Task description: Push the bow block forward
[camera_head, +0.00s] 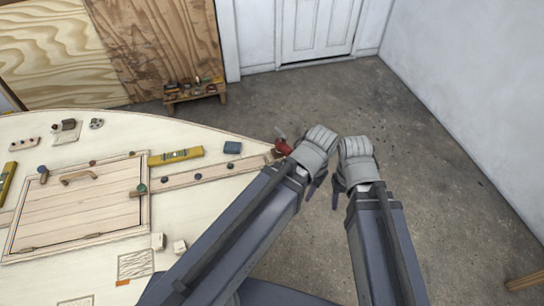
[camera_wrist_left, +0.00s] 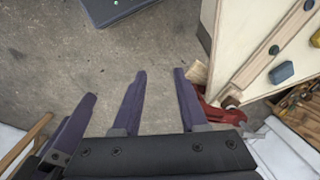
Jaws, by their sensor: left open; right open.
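The bow block, which I take to be the small pale wooden piece (camera_head: 271,156), is at the pointed right end of the plywood hull, beside a red clamp-like part (camera_head: 284,147). The red part also shows in the left wrist view (camera_wrist_left: 216,112), right of my left gripper (camera_wrist_left: 159,72), whose dark fingers are apart with only floor between them. In the head view my left gripper (camera_head: 316,184) is just right of the hull's tip, apart from the block. My right gripper (camera_head: 337,190) is open and empty further right, over the floor. Its fingers are partly hidden.
The plywood deck (camera_head: 215,215) fills the left, with a framed hatch (camera_head: 80,205), a wooden rail (camera_head: 205,175), a yellow level (camera_head: 176,156) and a blue block (camera_head: 232,148). A small wooden bench (camera_head: 195,93) stands behind.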

